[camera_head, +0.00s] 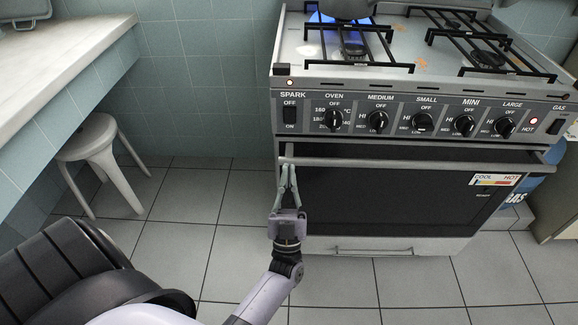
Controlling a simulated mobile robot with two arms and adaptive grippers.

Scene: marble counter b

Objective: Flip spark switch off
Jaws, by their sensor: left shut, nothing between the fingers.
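The spark switch (290,114) is a black rocker at the left end of the stove's front panel, with OFF marked above and ON marked below. I cannot tell whether the fingertips touch the handle. My right gripper is not in view.
The stove (400,85) has several knobs, a gas switch (555,126) at the right, and a blue burner flame under a dark pot (347,8). The oven handle (420,163) sticks out. A white stool (98,150) stands under the marble counter (60,55) at left.

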